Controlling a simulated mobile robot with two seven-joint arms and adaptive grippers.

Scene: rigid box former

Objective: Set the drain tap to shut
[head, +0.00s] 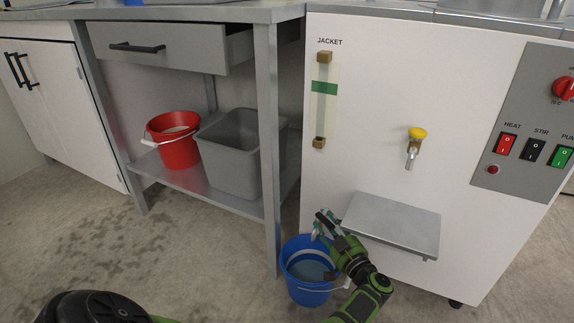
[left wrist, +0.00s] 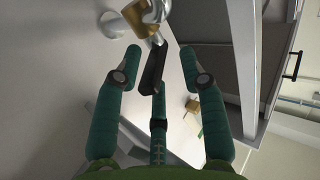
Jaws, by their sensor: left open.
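The drain tap (left wrist: 140,19) shows at the top of the left wrist view, with a brass and silver body and a black lever (left wrist: 153,68). My left gripper (left wrist: 161,58) is open around the lever, with a teal finger on each side and apart from it; a third finger lies below in that view. I cannot tell whether this third finger touches the lever. In the head view my left gripper (head: 324,228) is low at the white machine (head: 375,95), over the rim of a blue bucket (head: 306,290), and hides most of the tap. My right gripper is not in view.
A metal shelf tray (head: 395,222) juts from the machine just right of my gripper. Above it is a small tap with a yellow knob (head: 417,133). A steel table leg (head: 269,150) stands to the left, with a red bucket (head: 172,142) and grey bin (head: 232,160) beyond.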

